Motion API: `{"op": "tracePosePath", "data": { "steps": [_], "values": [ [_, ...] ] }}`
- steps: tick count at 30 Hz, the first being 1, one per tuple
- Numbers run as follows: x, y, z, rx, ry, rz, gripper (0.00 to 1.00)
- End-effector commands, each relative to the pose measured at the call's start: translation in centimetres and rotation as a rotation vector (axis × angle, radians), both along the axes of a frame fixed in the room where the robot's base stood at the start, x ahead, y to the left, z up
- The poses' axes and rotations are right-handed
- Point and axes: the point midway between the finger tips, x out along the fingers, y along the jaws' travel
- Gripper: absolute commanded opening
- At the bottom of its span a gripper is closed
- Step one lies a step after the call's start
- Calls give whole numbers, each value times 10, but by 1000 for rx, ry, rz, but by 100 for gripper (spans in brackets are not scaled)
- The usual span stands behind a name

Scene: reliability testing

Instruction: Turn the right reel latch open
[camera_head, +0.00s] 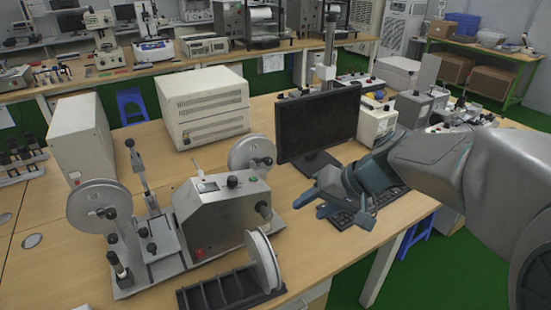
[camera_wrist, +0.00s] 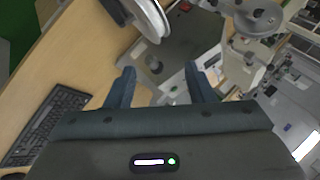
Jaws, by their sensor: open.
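The reel machine (camera_head: 223,215) is a grey sloped box with a dark side knob (camera_head: 263,209), also in the wrist view (camera_wrist: 154,65). Another reel (camera_head: 92,195) stands on the left. My gripper (camera_head: 307,207) is open and empty, right of the machine and apart from the right reel. Its two fingers (camera_wrist: 158,80) show in the wrist view.
A black monitor (camera_head: 318,122) stands behind my gripper, and a keyboard (camera_head: 357,208) lies below it. A loose reel (camera_head: 263,258) stands in a black rack (camera_head: 228,291) in front. Beige stacked boxes (camera_head: 203,105) stand behind. Bare tabletop (camera_head: 300,250) lies front right.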

Motion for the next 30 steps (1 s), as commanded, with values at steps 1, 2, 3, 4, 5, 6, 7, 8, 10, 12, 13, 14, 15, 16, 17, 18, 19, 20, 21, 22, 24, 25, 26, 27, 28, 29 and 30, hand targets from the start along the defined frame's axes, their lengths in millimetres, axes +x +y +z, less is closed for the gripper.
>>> {"op": "tracePosePath", "data": {
  "steps": [1,2,3,4,5,6,7,8,10,12,13,14,15,16,17,18,19,20,21,22,24,25,26,27,28,29,30],
  "values": [
    [23,7,-18,67,-9,-3,49],
    [36,11,-22,107,-22,-4,49],
    [53,16,-28,160,-42,-9,49],
    [67,19,-32,198,-59,-13,49],
    [80,22,-36,234,-78,-18,49],
    [99,24,-43,281,-107,-30,49],
    [113,25,-48,315,-129,-40,49],
    [127,26,-53,345,-153,-50,49],
    [157,26,-65,407,-210,-78,49],
    [185,24,-77,456,-266,-110,49],
    [195,22,-82,472,-287,-122,49],
    [204,20,-85,486,-311,-135,49],
    [215,18,-90,502,-336,-151,49],
    [222,16,-94,511,-354,-161,49],
    [229,15,-96,519,-370,-171,49],
    [235,13,-100,527,-386,-183,49],
    [239,12,-101,532,-398,-189,49],
    [243,11,-102,536,-407,-194,49],
    [246,10,-103,539,-415,-200,49],
    [248,11,-104,540,-420,-202,49],
    [253,14,-104,543,-426,-205,49],
    [255,16,-105,543,-426,-205,49],
    [257,19,-105,543,-425,-205,49],
    [260,24,-106,544,-425,-203,49],
    [262,29,-107,544,-424,-202,49],
    [266,33,-108,544,-423,-204,49],
    [271,40,-109,543,-423,-203,49]
  ]
}}
